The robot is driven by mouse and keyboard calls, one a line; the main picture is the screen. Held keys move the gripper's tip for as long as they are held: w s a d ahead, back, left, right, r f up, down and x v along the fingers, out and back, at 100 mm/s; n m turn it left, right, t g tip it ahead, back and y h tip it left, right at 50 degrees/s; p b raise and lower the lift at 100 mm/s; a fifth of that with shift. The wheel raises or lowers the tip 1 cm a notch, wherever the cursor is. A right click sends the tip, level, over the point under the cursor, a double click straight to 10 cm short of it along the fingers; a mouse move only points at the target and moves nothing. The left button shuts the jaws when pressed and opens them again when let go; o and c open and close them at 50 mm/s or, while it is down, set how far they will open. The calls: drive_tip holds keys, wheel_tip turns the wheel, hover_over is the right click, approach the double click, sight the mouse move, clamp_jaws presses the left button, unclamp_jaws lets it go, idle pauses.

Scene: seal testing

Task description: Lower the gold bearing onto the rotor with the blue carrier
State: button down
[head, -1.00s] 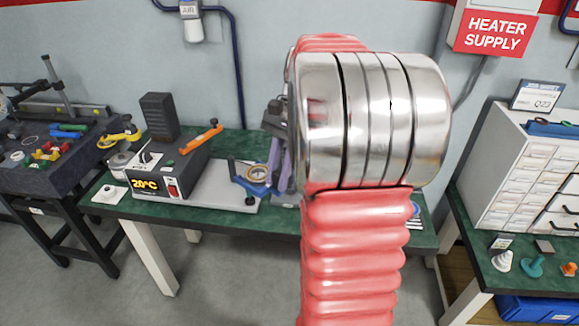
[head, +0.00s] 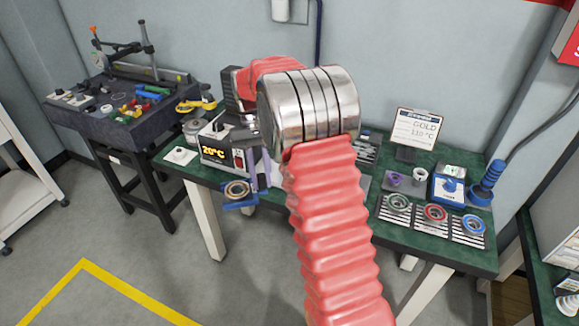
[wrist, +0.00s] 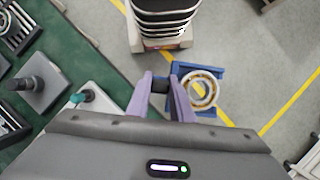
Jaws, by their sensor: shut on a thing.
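My gripper (wrist: 160,84), with purple fingers, is shut on the blue carrier (wrist: 179,72). The gold bearing (wrist: 203,75) lies in the carrier's open frame and seems level. In the head view the bearing (head: 237,187) and carrier (head: 240,205) show left of my arm, in front of the bench. The wrist view shows floor behind them. My arm hides part of the gripper in the head view. A dark upright shaft (wrist: 34,84) on a grey plate stands at the left in the wrist view; I cannot tell whether it is the rotor.
The green bench (head: 400,232) carries a heater (head: 222,150) reading 20°C, a GOLD 110°C sign (head: 415,128), a blue box (head: 447,184), a blue-handled tool (head: 488,182) and several rings. A dark table (head: 120,130) stands left. The floor in front is open.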

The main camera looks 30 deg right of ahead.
sight(226, 190)
drive_tip(key=a+f+n, duration=0.1)
drive_tip(key=a, duration=0.2)
drive_tip(key=w+a+f+n, duration=0.1)
drive_tip(key=a+f, duration=0.1)
drive_tip(key=a, duration=0.1)
drive_tip(key=w+a+f+h, duration=0.1)
drive_tip(key=a+f, duration=0.1)
drive_tip(key=a, duration=0.1)
drive_tip(key=shift+w+a+n, duration=0.1)
drive_tip(key=shift+a+n, duration=0.15)
drive_tip(key=shift+n, duration=0.15)
drive_tip(key=shift+a, duration=0.1)
